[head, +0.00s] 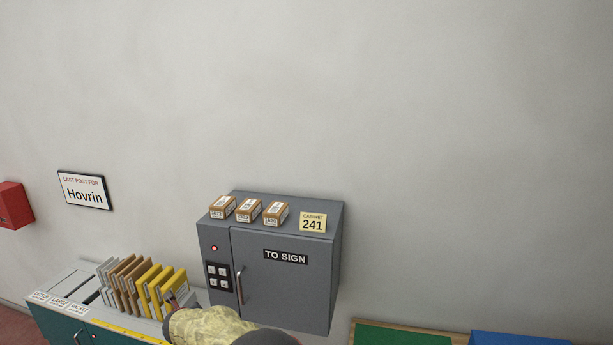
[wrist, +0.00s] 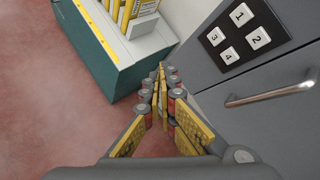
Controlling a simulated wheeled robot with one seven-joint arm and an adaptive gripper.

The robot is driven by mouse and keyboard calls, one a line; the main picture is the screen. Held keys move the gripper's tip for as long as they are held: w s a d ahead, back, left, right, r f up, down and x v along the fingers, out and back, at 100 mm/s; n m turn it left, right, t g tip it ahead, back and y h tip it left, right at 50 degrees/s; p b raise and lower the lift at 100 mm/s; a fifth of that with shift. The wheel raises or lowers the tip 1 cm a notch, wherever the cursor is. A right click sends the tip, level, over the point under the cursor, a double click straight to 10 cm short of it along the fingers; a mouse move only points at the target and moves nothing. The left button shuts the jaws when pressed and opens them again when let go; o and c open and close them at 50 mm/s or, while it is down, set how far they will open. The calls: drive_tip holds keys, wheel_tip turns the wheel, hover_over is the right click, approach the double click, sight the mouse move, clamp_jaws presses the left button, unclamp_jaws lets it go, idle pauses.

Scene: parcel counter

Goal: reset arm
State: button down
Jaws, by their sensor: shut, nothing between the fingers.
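My gripper (wrist: 162,72) is shut and empty in the wrist view, its fingertips meeting above the reddish floor. In the head view my gripper (head: 178,296) shows low in the picture, partly hidden by my patterned forearm.
Three small boxes (head: 249,209) and a "241" card (head: 313,223) stand on the cabinet; its door looks shut and a red light is lit. Upright envelopes (head: 128,283) stand on the counter at left. Green (head: 400,336) and blue (head: 515,339) surfaces lie at lower right. The wall above is clear.

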drive_tip(key=s+r+n+g+y+b, duration=0.2)
drive_tip(key=s+r+n+y, duration=0.2)
drive_tip(key=s+n, duration=0.55)
drive_tip(key=s+d+r+n+g+b, duration=0.2)
drive_tip(key=s+d+n+g, duration=0.2)
drive_tip(key=s+d+n, duration=0.55)
drive_tip(key=s+d+n+h+b, duration=0.2)
drive_tip(key=s+d+b, duration=0.2)
drive_tip(key=s+d, duration=0.4)
drive_tip(key=s+d+f+n+t+h+b, duration=0.1)
drive_tip(key=s+d+b, duration=0.4)
drive_tip(key=d, duration=1.7)
drive_tip(key=s+d+n+t+h+b, duration=0.1)
drive_tip(key=s+d+n+h+b, duration=0.2)
drive_tip(key=s+d, duration=0.8)
drive_tip(key=d+h+b, duration=0.1)
drive_tip(key=d, duration=0.4)
drive_tip(key=shift+s+f+n, duration=0.15)
drive_tip(key=shift+f+n, duration=0.15)
drive_tip(key=shift+n, duration=0.1)
